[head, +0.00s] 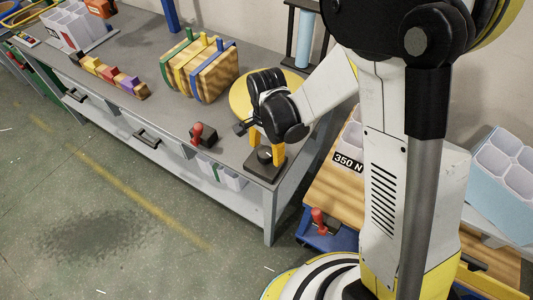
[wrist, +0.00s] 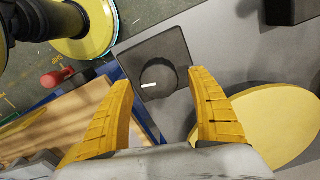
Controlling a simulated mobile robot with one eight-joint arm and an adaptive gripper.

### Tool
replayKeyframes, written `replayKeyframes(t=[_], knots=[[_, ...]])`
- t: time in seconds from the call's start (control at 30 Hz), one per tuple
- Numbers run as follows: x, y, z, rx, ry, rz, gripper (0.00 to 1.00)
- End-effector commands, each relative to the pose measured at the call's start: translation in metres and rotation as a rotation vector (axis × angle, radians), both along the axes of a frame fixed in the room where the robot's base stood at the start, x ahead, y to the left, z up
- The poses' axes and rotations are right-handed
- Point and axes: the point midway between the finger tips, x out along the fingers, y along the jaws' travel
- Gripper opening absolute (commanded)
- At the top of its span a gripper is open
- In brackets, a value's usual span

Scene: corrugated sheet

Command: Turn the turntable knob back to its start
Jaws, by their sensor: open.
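The dark round knob (wrist: 158,72) has a short white mark and sits on a dark square base (wrist: 178,44). In the head view the knob (head: 264,155) is near the front right corner of the grey bench, partly hidden by my fingers. A yellow round turntable (head: 239,101) lies behind it, partly covered by my arm; its disc also shows in the wrist view (wrist: 275,125). My gripper (head: 266,146) is open, pointing down over the knob. In the wrist view its yellow fingers (wrist: 160,82) stand either side of the knob's near part, with gaps visible; contact is not seen.
A red-handled lever on a black block (head: 203,134) stands left of the knob. Wooden boards in a coloured rack (head: 205,72) and a row of coloured blocks (head: 113,76) are farther left. A wooden-topped cart (head: 335,185) stands to the right, below the bench edge.

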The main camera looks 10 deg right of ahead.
Motion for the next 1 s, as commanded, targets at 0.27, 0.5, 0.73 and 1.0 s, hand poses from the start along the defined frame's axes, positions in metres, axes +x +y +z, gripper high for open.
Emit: replayKeyframes(t=[0.27,0.5,0.73,1.0], knots=[[-0.0001,-0.0001,-0.0047,0.0,0.0,0.0,0.67],[-0.0001,-0.0001,-0.0045,0.0,0.0,0.001,0.17],[-0.0002,0.0,-0.0046,0.0,0.0,0.001,0.14],[-0.0001,0.0001,-0.0051,-0.001,0.001,0.054,0.14]])
